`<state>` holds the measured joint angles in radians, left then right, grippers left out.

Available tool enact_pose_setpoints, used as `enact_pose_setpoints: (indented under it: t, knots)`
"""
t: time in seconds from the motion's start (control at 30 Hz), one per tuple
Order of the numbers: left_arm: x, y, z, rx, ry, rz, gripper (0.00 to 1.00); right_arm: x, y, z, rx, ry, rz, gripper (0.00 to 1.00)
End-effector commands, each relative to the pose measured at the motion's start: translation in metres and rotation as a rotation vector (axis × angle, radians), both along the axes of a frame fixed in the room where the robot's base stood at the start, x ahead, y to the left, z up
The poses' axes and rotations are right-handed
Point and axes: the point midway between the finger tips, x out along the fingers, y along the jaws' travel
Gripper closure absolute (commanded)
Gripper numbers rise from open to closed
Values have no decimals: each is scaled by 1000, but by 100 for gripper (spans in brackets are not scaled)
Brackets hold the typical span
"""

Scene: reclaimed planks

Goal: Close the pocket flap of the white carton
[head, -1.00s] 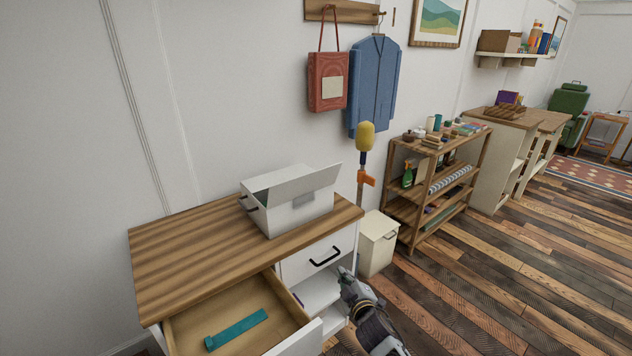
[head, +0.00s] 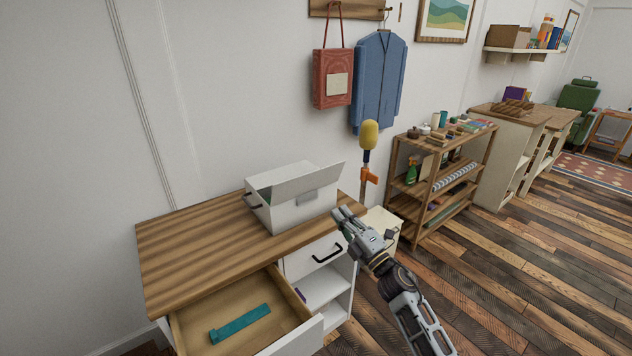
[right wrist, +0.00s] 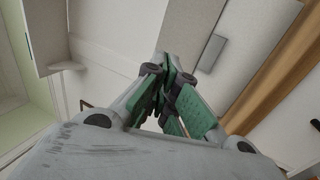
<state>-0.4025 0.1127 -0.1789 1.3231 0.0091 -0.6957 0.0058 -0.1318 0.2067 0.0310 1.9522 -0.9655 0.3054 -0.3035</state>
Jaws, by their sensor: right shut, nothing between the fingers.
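The white carton (head: 290,212) stands on the wooden desk top (head: 200,235), near its right end. Its flap (head: 310,182) is raised, slanting up and outward along the front side, and a dark gap shows behind it. A grey plate (head: 306,198) is on the carton's front; it also shows in the right wrist view (right wrist: 212,52). My right gripper (head: 341,214) is shut and empty, just right of the carton near the desk's right corner. Its green-padded fingers (right wrist: 172,95) are together in the right wrist view. I cannot tell whether it touches anything. My left gripper is out of view.
An open drawer (head: 190,326) below the desk top holds a teal object (head: 240,324). A yellow-headed pole (head: 369,136) stands behind my right gripper. A white bin (head: 382,222) and a wooden shelf unit (head: 428,190) stand to the right. The desk's left half is clear.

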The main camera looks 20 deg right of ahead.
Motion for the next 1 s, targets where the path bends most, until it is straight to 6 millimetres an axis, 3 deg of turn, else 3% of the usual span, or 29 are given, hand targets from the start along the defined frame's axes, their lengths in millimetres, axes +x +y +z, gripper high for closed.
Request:
enact_pose_setpoints:
  t: [0.47, 1.0]
  knots:
    - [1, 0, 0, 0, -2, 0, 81, 5, 2, 2, 2, -1, -1, 100]
    - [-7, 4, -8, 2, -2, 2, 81, 41, 15, 16, 2, 1, 0, 100]
